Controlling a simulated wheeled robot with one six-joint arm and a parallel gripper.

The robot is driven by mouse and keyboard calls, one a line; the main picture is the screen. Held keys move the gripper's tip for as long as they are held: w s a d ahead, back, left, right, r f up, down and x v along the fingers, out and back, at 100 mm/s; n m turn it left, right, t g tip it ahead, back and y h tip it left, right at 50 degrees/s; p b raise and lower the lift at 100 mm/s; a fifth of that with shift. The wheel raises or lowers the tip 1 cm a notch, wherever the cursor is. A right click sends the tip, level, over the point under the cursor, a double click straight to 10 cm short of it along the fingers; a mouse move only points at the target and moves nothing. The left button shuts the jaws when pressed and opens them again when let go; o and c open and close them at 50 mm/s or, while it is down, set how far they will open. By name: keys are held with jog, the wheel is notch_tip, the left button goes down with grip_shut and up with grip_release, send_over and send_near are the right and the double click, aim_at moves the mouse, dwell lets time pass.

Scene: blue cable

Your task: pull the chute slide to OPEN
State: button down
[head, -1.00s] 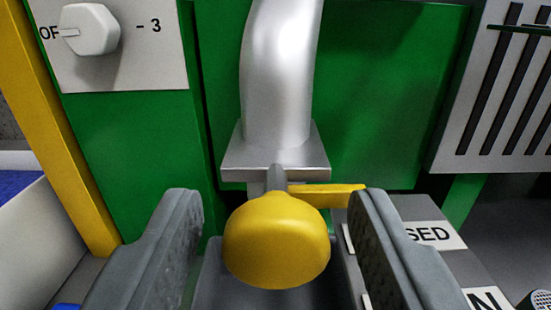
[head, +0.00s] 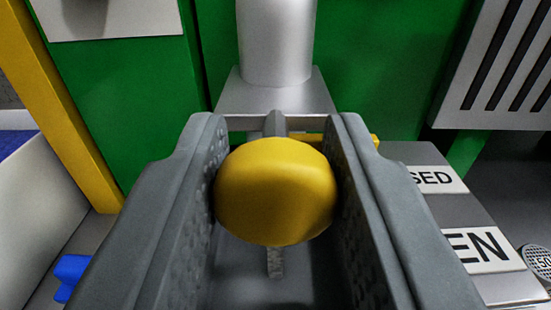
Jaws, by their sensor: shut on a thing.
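The chute slide's yellow knob (head: 276,190) sits between the two grey fingers of my gripper (head: 276,185), which are shut on it from left and right. A grey rod runs behind the knob toward the chute. A yellow pointer (head: 372,139) shows partly behind the right finger, near the label ending in "SED" (head: 433,179). The label ending in "EN" (head: 485,247) lies nearer to me. The silver chute pipe (head: 276,45) stands on its flange (head: 276,90) behind the knob. The start of both labels is hidden by the right finger.
The green machine panel (head: 120,100) fills the back. A yellow post (head: 70,120) and a white bin (head: 30,210) are at the left. A slotted grey vent (head: 505,80) is at the upper right. A round disc (head: 538,262) lies at the lower right.

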jog(key=shift+s, duration=1.7)
jog(key=c, duration=1.1)
grip_release()
jog(key=shift+s, duration=0.1)
jog(key=s, duration=1.7)
jog(key=shift+s, duration=0.2)
jog(key=s+d+r+y, duration=0.1)
jog(key=s+d+r, duration=0.1)
jog(key=r, duration=0.3)
jog(key=s+d+r, duration=0.2)
jog(key=s+r, duration=0.1)
jog(key=r, duration=0.2)
jog(key=shift+g+h, duration=0.3)
jog(key=shift+h, duration=0.2)
jog(key=s+d+r, duration=0.2)
jog(key=s+r, duration=0.3)
jog(key=s, duration=0.2)
jog(key=s+d+r, duration=0.3)
jog(key=s+r, duration=0.2)
jog(key=s, duration=0.3)
jog(key=s+d+r, duration=0.3)
jog(key=s+r, duration=0.2)
jog(key=s, duration=0.3)
jog(key=shift+s+d, duration=0.25)
